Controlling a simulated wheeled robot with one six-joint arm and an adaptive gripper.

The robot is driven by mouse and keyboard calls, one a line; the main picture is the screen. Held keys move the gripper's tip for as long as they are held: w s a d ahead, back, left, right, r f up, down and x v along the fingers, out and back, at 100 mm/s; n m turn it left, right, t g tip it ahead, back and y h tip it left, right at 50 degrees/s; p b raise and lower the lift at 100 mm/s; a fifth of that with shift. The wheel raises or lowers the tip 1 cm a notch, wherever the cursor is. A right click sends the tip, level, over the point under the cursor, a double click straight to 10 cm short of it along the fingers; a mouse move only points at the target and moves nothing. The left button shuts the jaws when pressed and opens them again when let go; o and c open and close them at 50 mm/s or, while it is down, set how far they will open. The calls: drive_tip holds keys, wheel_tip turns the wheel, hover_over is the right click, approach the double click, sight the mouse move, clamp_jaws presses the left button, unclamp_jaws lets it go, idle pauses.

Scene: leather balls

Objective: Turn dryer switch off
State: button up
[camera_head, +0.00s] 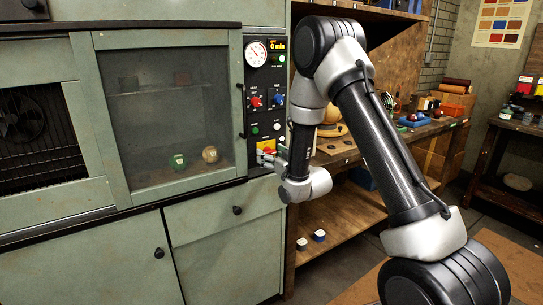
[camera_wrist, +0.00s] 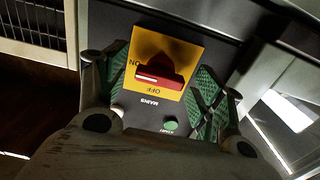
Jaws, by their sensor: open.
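The red dryer switch (camera_wrist: 160,66) sits on a yellow plate (camera_wrist: 187,50) marked ON and OFF, above the word MAINS, upside down in the wrist view. A white line runs across its handle, pointing roughly toward ON at the left. My gripper (camera_wrist: 163,84) is open, its green-padded fingers on either side of the switch. I cannot tell whether either finger touches it.
Above the switch the panel has a gauge (camera_head: 256,54), red and blue knobs and several buttons. A small green button (camera_wrist: 171,125) is close to my fingers. Two balls stand behind the glass door (camera_head: 172,120). A wooden workbench (camera_head: 335,158) is to the right.

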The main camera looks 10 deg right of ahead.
drive_tip(key=c, duration=1)
drive_tip(key=shift+n, duration=0.3)
drive_tip(key=n, duration=1.3)
drive_tip(key=shift+n, duration=2.1)
drive_tip(key=shift+f, duration=0.1)
